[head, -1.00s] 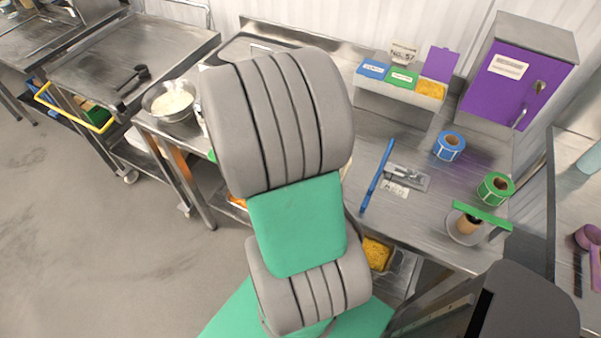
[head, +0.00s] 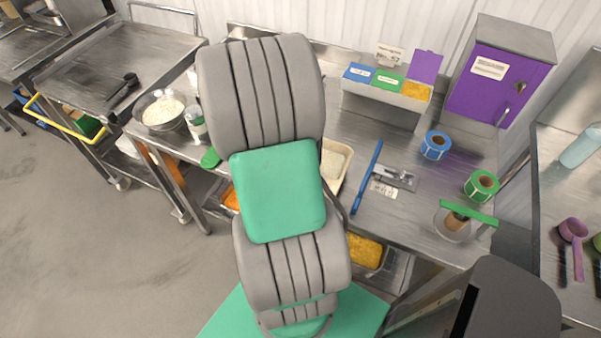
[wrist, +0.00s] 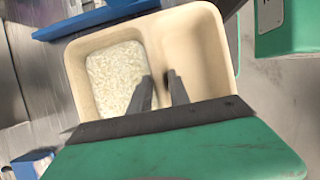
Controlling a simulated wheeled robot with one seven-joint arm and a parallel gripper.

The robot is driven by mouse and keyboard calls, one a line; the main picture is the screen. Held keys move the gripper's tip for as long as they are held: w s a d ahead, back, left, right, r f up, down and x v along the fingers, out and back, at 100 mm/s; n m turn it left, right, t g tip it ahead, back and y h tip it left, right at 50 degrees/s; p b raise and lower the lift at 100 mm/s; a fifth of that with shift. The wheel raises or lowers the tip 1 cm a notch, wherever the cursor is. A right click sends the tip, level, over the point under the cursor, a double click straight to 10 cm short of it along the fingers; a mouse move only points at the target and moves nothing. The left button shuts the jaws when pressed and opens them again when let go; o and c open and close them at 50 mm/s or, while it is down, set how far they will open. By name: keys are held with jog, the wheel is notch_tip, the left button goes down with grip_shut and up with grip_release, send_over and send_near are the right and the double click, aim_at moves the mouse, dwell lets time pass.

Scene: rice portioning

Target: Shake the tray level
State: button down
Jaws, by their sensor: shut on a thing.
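The tray (wrist: 217,22) is cream with two compartments and sits tilted in the wrist view. White rice (wrist: 117,75) lies in the left compartment, spread fairly flat; the right compartment looks empty. My gripper (wrist: 162,80) has one finger on each side of the tray's divider and is shut on the tray. In the head view, part of the tray (head: 346,183) with rice shows to the right of my arm, over the steel table. My arm hides the rest of the tray and my gripper there.
A blue stick (head: 367,178) lies close to the tray's right. A metal bowl of rice (head: 162,110) stands at left. A labelled bin rack (head: 386,103) stands behind.

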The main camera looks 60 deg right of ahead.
aim_at(332, 163)
jog(key=shift+s+d+f+p, duration=0.1)
jog(key=shift+s+d+p, duration=0.35)
jog(key=shift+d, duration=1.05)
jog(key=shift+s+d+f+p, duration=0.1)
jog(key=shift+s+d+p, duration=0.3)
jog(key=shift+d, duration=1.05)
jog(key=shift+s+d+f+p, duration=0.1)
jog(key=shift+s+d+p, duration=0.35)
jog(key=shift+d, duration=1.05)
jog(key=shift+w, duration=0.15)
jog(key=shift+f, duration=0.1)
jog(key=shift+f+m, duration=0.3)
jog(key=shift+f, duration=0.3)
jog(key=shift+f, duration=0.35)
jog(key=c, duration=1.1)
grip_release()
jog(key=shift+c, duration=0.2)
